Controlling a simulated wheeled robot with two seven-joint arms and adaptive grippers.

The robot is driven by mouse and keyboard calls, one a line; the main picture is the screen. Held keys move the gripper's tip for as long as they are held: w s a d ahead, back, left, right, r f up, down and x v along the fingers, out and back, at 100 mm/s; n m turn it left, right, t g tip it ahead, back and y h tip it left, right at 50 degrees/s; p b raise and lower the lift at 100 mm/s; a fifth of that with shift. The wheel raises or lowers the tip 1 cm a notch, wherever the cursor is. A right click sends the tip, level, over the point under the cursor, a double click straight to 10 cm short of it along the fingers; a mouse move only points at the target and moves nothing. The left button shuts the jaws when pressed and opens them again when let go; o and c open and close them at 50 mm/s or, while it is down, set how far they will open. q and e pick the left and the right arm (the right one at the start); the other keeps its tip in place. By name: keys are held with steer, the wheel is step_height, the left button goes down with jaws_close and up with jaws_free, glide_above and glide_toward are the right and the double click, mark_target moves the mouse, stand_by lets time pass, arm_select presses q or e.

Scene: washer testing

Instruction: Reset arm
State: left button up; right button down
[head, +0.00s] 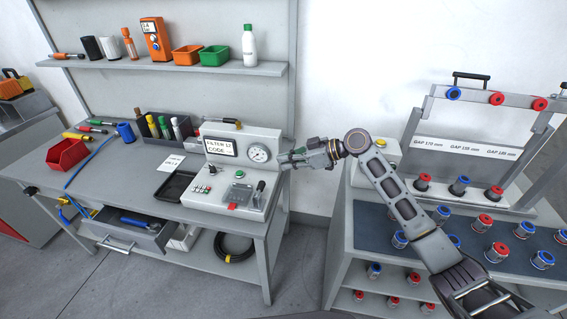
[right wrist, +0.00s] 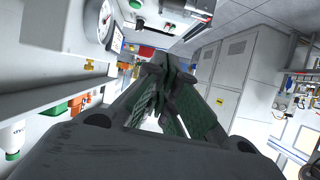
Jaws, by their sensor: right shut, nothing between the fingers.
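My right arm reaches in from the lower right in the head view. Its gripper (head: 284,160) points left, beside the right edge of the grey test console (head: 228,198) with its screen and round gauge (head: 259,153). I cannot tell whether it touches the console. In the right wrist view the fingers (right wrist: 172,62) meet at their tips, shut with nothing between them. The gauge (right wrist: 106,22) also shows at the upper left there. My left gripper does not show in the head view.
The workbench (head: 150,208) holds a red bin (head: 67,154), a black tray (head: 175,186) and a pen holder. Its drawer (head: 128,231) stands open. At right, a rack (head: 365,240) carries several red and blue fittings. A shelf (head: 165,66) with bottles and bins hangs above. A floor gap separates bench and rack.

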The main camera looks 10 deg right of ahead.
steer(key=shift+f, duration=0.1)
stand_by(0.3)
steer(key=s+f+m+h, duration=0.4)
steer(key=s+f+h, duration=0.1)
steer(key=s+f, duration=1.05)
steer(key=s+d+f+m+h, duration=0.4)
steer(key=s+d+m+h, duration=0.35)
steer(key=s+d, duration=0.85)
step_height(320, 180, down, 32)
steer(key=s+g, duration=0.2)
steer(key=s+d+f, duration=0.2)
steer(key=s+f, duration=0.8)
steer(key=s, duration=0.1)
steer(key=s+d+f, duration=0.3)
steer(key=s+f, duration=0.8)
steer(key=shift+d+g, duration=0.2)
steer(key=shift+g, duration=0.2)
